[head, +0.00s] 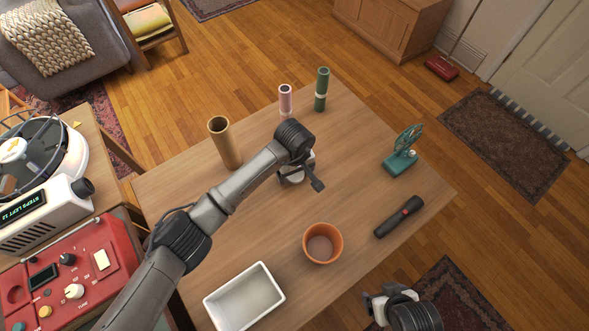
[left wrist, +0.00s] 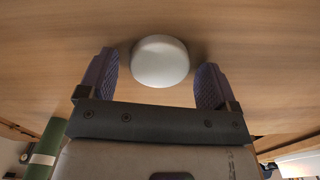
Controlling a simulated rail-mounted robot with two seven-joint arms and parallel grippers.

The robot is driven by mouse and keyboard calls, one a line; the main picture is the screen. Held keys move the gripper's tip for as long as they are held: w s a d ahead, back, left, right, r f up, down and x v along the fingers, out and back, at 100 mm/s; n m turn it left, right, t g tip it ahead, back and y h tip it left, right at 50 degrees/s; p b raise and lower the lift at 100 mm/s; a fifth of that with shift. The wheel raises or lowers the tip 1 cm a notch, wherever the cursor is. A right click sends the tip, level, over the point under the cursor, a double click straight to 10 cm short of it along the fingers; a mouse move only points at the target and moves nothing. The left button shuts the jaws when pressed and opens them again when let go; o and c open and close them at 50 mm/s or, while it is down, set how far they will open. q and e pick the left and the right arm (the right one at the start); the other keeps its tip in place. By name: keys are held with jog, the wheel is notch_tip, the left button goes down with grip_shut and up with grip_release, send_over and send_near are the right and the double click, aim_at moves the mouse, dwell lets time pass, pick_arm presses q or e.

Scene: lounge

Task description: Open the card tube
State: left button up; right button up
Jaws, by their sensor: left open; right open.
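A brown card tube (head: 225,143) stands upright on the wooden table, with a dark open-looking top end. A pink tube (head: 285,99) and a green tube (head: 321,90), each with a pale band, stand near the far edge. My left gripper (head: 303,183) is low over the table, right of the brown tube, and partly hidden by its own wrist. In the left wrist view its open fingers (left wrist: 154,80) are on either side of a smooth whitish round object (left wrist: 160,61), with gaps showing. My right gripper (head: 374,303) is open and empty at the bottom edge, off the table.
A terracotta pot (head: 322,244), a white tray (head: 245,300), a black flashlight (head: 399,216) and a teal hand-wheel device (head: 402,152) are on the table (head: 345,185). A red console (head: 75,270) is at left.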

pick_arm(q)
notch_tip(320, 180, up, 12)
jog(key=p, duration=0.3)
jog(key=shift+r, duration=0.15)
